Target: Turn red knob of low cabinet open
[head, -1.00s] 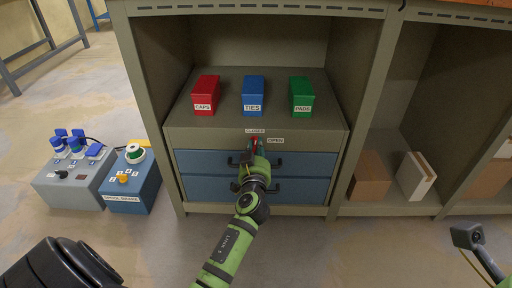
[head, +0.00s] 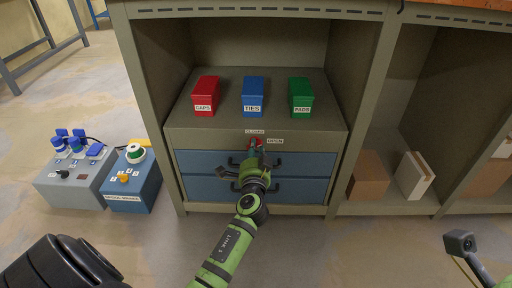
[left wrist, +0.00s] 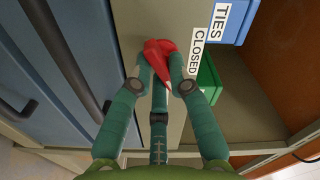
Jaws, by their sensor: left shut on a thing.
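The red knob (head: 256,143) is on the front panel of the low cabinet (head: 193,139), above two blue drawers. A CLOSED label (head: 254,132) is above the knob and an OPEN label (head: 275,141) is to its right. My left gripper (head: 255,152) is at the knob, with its fingers shut on it. In the left wrist view the red knob (left wrist: 161,48) shows between the fingers of my left gripper (left wrist: 160,70), its handle slanted, with the CLOSED label (left wrist: 197,49) beside it. The fingers partly hide the knob.
Red (head: 206,94), blue (head: 254,94) and green (head: 301,95) boxes stand on the cabinet shelf above the knob. Dark drawer handles (head: 274,162) are close to my gripper. A grey control box (head: 72,186) and a blue box (head: 131,188) stand on the floor at left.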

